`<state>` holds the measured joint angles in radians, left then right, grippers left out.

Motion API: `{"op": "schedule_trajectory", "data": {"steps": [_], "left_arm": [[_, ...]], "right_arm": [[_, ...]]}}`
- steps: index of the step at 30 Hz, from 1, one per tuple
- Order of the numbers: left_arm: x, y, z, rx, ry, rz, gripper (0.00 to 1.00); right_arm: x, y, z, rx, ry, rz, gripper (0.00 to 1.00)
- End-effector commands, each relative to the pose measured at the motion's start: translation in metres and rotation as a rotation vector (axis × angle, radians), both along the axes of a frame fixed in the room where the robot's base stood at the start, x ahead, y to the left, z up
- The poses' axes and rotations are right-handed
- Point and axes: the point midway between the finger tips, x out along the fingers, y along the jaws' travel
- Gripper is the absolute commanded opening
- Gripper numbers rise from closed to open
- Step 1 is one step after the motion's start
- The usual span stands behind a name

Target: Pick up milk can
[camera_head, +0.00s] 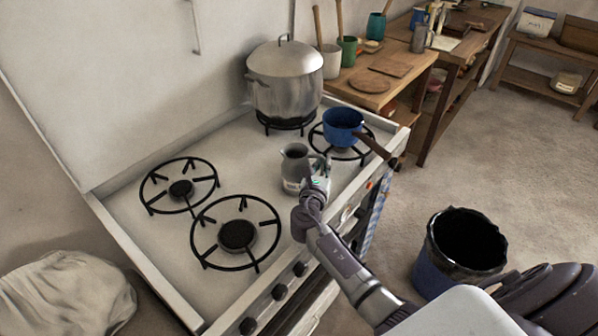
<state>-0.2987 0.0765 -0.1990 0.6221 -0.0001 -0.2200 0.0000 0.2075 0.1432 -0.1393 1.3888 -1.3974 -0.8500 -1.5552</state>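A small grey metal can (295,165) with a dark open top stands upright on the stove top (160,236), between the front burner and the blue saucepan; I take it to be the milk can. My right gripper (318,168) is at the right side of the can, and its arm reaches in from the lower right. The wrist hides the fingers, so I cannot tell whether they touch the can or how far apart they are. My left gripper does not show.
A large lidded pot (285,85) stands on the back burner. A blue saucepan (342,124) sits on the right burner with its handle toward the front. A dark bin (462,250) stands on the floor at right. Wooden tables (405,70) stand behind. The left burners are bare.

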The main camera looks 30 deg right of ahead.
Motion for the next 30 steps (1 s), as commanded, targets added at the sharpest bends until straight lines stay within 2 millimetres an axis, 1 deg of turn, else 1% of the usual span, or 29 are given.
{"op": "schedule_trajectory", "data": {"steps": [20, 26, 30], "left_arm": [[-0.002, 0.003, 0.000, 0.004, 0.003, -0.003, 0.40], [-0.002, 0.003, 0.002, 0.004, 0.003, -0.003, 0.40], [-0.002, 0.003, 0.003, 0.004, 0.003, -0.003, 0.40]], "right_arm": [[0.000, 0.000, 0.003, 0.001, -0.003, 0.000, 0.00], [0.000, 0.000, 0.011, 0.000, -0.004, 0.000, 0.00], [0.000, 0.000, 0.022, 0.000, -0.006, 0.000, 0.00]]}}
